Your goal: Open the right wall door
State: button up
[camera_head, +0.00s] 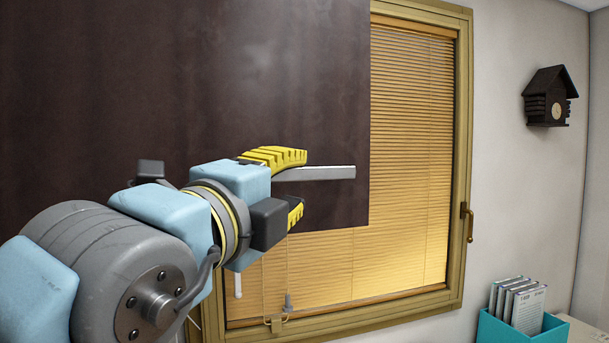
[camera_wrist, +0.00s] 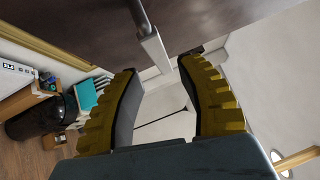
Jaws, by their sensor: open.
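A dark brown door panel (camera_head: 300,80) fills the upper left of the head view, in front of a window; it also shows along the top of the wrist view (camera_wrist: 90,25). A silver bar handle (camera_head: 325,173) sticks out level near its lower right edge. My gripper (camera_head: 298,182) is open at the handle, with its yellow ribbed fingers above and below the bar's left part. In the wrist view, the handle (camera_wrist: 153,48) reaches down toward the gap between the fingertips (camera_wrist: 160,70). I cannot tell whether either finger touches it. The panel's hinge side is not visible.
Behind the panel is a window with blinds (camera_head: 410,150) in a yellowish frame. A dark birdhouse-shaped clock (camera_head: 547,97) hangs on the right wall. A teal holder (camera_head: 522,332) with booklets stands at lower right. A black bin (camera_wrist: 40,118) is at left in the wrist view.

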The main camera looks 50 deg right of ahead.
jog(key=r+v, duration=0.1)
jog(key=v, duration=0.5)
jog(key=shift+a+f, duration=0.4)
jog(key=shift+f, duration=0.15)
jog(key=shift+s, duration=0.1)
